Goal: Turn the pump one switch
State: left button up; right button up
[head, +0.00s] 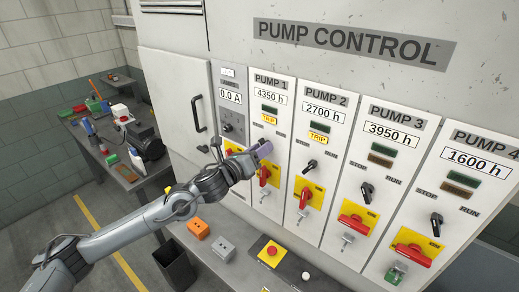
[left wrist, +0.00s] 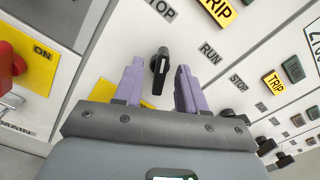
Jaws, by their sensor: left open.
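The pump one panel (head: 270,98) is the leftmost numbered column in the head view, with a lit yellow TRIP sign. Its black switch knob (left wrist: 160,66) shows in the left wrist view, between the STOP and RUN labels. It stands roughly upright in that picture. My left gripper (head: 263,151) is at this panel and hides the knob in the head view. Its two purple fingers are open, one on each side of the knob (left wrist: 158,72), with gaps visible. Whether the fingertips reach past the knob's face is hard to tell. My right gripper is in neither view.
Pump two's switch (head: 310,166) stands to the right. Red handles on yellow plates sit below the switches, with pump one's handle (head: 264,176) just under my gripper. A ledge with a red button (head: 272,251) lies below. A cluttered workbench (head: 150,172) is at left.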

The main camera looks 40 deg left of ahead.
pick_arm(q)
jog(key=shift+s, duration=0.15)
jog(key=shift+s+b, duration=0.3)
jog(key=shift+s, duration=0.55)
jog(key=shift+s, duration=0.1)
jog(key=shift+s+b, duration=0.8)
jog(key=shift+s, duration=2.1)
